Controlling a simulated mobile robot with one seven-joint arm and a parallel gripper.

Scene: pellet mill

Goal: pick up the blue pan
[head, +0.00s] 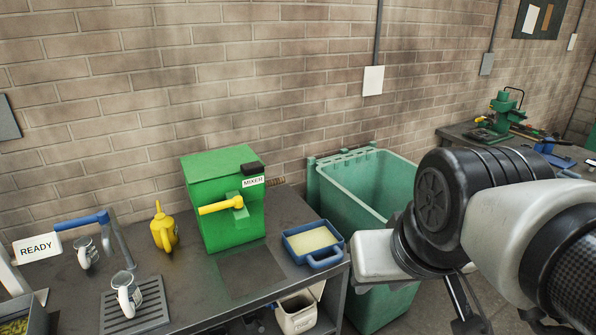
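The blue pan (292,233) sits on the right end of the dark bench, just right of the green mixer. It is a shallow rectangular pan with a looped blue handle (325,258) on its near right side. A flat pale yellow fill (311,240) lies in it. My arm reaches in from the right, and its pale end part shows just right of the pan, seemingly apart from it. I cannot make out the fingers of my gripper.
The green mixer (222,210) with a yellow lever stands left of the pan. A yellow oil can (163,228), white mugs (128,297) and a READY sign (37,248) are further left. A green bin (331,203) stands behind right. A pale container (296,314) is below the bench edge.

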